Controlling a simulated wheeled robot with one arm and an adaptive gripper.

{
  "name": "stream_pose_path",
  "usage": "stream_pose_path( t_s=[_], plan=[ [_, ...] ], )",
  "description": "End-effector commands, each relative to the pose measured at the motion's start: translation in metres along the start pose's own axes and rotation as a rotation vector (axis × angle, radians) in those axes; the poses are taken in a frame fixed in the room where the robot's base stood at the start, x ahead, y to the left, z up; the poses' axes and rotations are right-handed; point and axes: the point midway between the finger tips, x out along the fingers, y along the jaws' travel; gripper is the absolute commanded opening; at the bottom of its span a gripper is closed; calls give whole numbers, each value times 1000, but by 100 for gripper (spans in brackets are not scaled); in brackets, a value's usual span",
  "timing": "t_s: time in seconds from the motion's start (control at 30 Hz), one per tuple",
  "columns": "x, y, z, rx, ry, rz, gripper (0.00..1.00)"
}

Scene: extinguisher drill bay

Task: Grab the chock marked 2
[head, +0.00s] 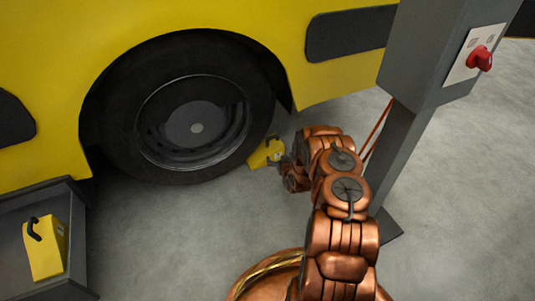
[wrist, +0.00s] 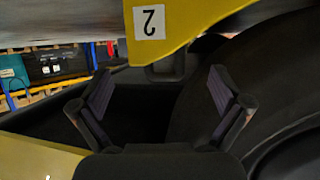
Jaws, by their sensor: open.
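The chock marked 2 (wrist: 185,28) is yellow with a white label, and its 2 appears upside down at the top of the wrist view. In the head view, this yellow chock (head: 262,154) sits on the floor against the right side of the wheel. Its dark handle (wrist: 165,72) shows between the fingertips of my gripper (wrist: 160,88). The fingers are open, one on each side of the handle, with visible gaps. In the head view my gripper (head: 288,168) is just right of the chock and partly hidden by my arm.
A black tyre (head: 115,130) fills the wheel arch of a yellow vehicle (head: 190,15). Another yellow chock (head: 47,255) with a black handle stands on a grey stand (head: 75,225) at left. A grey post (head: 390,155) with a red switch (head: 480,58) rises close right of my arm.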

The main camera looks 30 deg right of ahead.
Motion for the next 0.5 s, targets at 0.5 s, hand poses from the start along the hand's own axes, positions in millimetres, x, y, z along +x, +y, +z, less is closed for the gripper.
stream_pose_path(
  t_s=[0.5],
  plan=[
    [51,0,-20,0,0,1,100]
  ],
)
